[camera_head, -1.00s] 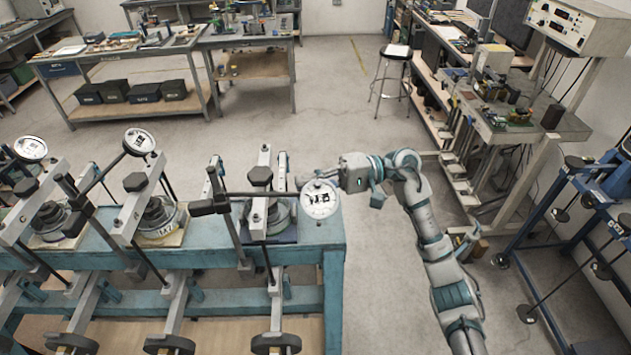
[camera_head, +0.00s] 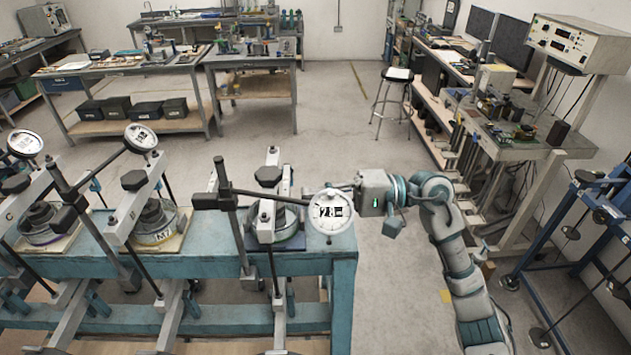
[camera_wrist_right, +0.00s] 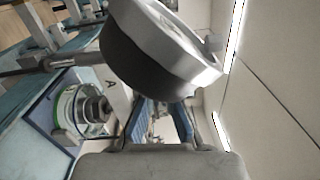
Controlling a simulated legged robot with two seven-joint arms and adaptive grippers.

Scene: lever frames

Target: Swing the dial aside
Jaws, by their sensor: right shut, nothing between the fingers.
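The nearest dial (camera_head: 331,212), a round white gauge with black markings, is at the right end of the blue bench (camera_head: 225,264), on the rightmost lever frame (camera_head: 266,215). In the right wrist view it looms large from its side and back as a white-rimmed drum with a dark band (camera_wrist_right: 150,55). My right gripper (camera_head: 342,188) is shut and empty, just behind and right of the dial's upper edge. The dial partly hides its fingertips, and I cannot tell whether they touch it. My left gripper is not in view.
More lever frames with dials (camera_head: 141,138) stand left along the bench. A stool (camera_head: 392,96) and a long side bench (camera_head: 500,135) with equipment are at the back right. A blue stand (camera_head: 572,205) is at the right edge. The floor behind the dial is open.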

